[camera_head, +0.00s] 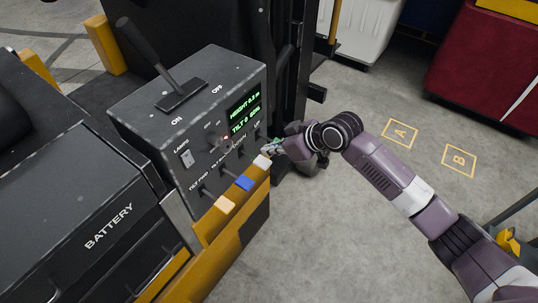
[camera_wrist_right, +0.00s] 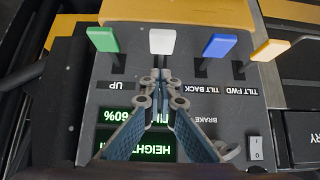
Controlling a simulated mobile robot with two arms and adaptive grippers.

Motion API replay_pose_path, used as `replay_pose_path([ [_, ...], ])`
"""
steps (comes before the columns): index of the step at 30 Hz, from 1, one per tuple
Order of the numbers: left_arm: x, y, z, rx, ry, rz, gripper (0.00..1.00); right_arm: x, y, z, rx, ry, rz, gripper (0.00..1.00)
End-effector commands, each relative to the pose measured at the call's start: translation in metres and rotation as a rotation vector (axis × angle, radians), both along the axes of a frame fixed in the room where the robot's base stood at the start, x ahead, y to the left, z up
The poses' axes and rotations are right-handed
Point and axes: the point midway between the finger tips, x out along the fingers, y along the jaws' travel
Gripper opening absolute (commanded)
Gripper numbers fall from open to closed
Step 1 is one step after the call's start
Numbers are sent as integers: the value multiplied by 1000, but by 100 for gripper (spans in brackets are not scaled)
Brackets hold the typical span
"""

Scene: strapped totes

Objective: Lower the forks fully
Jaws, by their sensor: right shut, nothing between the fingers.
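The control console (camera_head: 150,128) has a row of levers: white (camera_head: 262,162), blue (camera_head: 244,183) and yellow-orange (camera_head: 226,204). In the right wrist view a green lever (camera_wrist_right: 103,39) stands beside the white lever (camera_wrist_right: 162,41). The label by the green one reads UP; the white one's label is hidden behind my fingers. In the head view a DOWN label is partly visible. My right gripper (camera_wrist_right: 157,76) is shut and empty, its tips just short of the white lever; contact is unclear. The green display (camera_head: 244,111) shows height and tilt, digits unclear. The forks are not in view.
A dark lever (camera_head: 143,45) with ON and OFF marks rises from the console top. A battery box (camera_head: 85,240) stands at left, the dark mast (camera_head: 294,60) behind. Floor marks A (camera_head: 400,133) and B (camera_head: 459,160) lie on open floor at right.

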Motion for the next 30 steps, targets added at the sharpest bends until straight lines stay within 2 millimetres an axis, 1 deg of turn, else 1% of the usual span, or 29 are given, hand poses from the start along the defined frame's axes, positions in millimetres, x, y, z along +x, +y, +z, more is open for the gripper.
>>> replay_pose_path([
  [1,0,0,4,0,-1,0,41,3,5,-4,0,2,0,0],
  [4,1,0,11,0,-1,0,41,1,3,-22,-2,5,-1,0],
  [9,1,0,15,1,-2,0,41,2,3,-39,0,1,-1,0],
  [14,1,0,16,-1,-2,1,41,2,3,-44,-1,0,1,0],
  [22,2,0,16,-1,-3,0,41,2,3,-45,-1,-1,0,0],
  [26,2,0,9,-1,-3,0,41,2,2,-49,11,-8,0,0],
  [30,2,0,-10,0,-2,0,41,0,1,-60,50,-35,-1,0],
])
